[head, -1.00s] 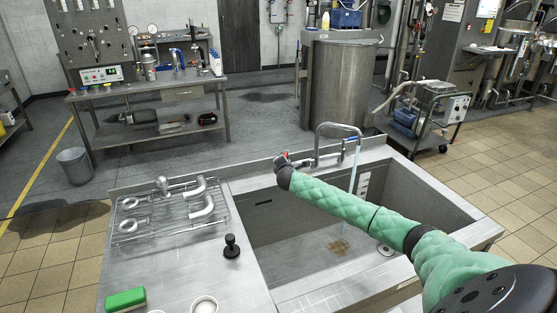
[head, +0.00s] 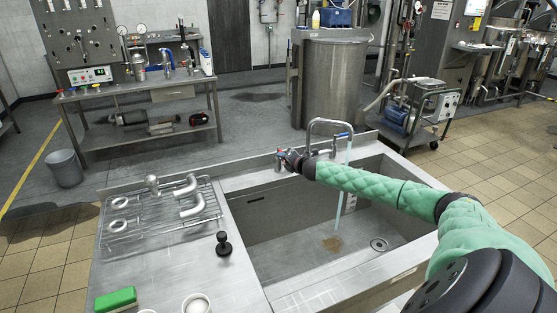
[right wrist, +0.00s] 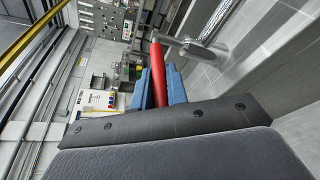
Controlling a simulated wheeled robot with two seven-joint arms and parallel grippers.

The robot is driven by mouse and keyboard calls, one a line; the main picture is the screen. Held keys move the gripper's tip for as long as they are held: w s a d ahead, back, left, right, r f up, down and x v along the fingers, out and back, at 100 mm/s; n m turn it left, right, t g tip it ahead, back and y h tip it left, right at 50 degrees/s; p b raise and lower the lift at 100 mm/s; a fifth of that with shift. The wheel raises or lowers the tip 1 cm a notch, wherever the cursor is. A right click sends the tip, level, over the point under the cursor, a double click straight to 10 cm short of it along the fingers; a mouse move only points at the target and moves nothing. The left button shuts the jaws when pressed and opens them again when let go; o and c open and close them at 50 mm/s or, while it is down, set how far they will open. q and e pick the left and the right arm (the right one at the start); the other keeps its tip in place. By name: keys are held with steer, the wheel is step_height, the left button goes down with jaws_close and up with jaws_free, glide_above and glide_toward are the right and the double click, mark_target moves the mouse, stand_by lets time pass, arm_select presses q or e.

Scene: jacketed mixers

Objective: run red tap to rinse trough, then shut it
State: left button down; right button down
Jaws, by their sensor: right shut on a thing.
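The red tap's lever (right wrist: 158,72) stands between the two blue fingers of my right gripper (right wrist: 158,88) in the right wrist view, and they are shut on it. In the head view my right gripper (head: 288,158) is at the sink's back ledge, left of the curved spout (head: 311,136), and largely hides the red lever. Water (head: 345,180) runs from the spout into the steel trough (head: 290,232). A brown stain (head: 332,243) lies on the trough floor, left of the round drain (head: 379,244). My left gripper is not in view.
A blue lever (head: 341,135) sits right of the spout. My right arm crosses above the trough.

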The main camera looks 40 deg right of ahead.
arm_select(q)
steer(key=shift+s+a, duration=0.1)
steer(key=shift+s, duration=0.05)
arm_select(e)
steer(key=shift+d, duration=0.1)
steer(key=c, duration=1.5)
jaws_free()
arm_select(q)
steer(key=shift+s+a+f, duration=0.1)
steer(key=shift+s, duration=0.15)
arm_select(e)
steer(key=shift+o, duration=0.6)
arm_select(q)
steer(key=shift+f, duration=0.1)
arm_select(e)
steer(key=shift+s, duration=0.15)
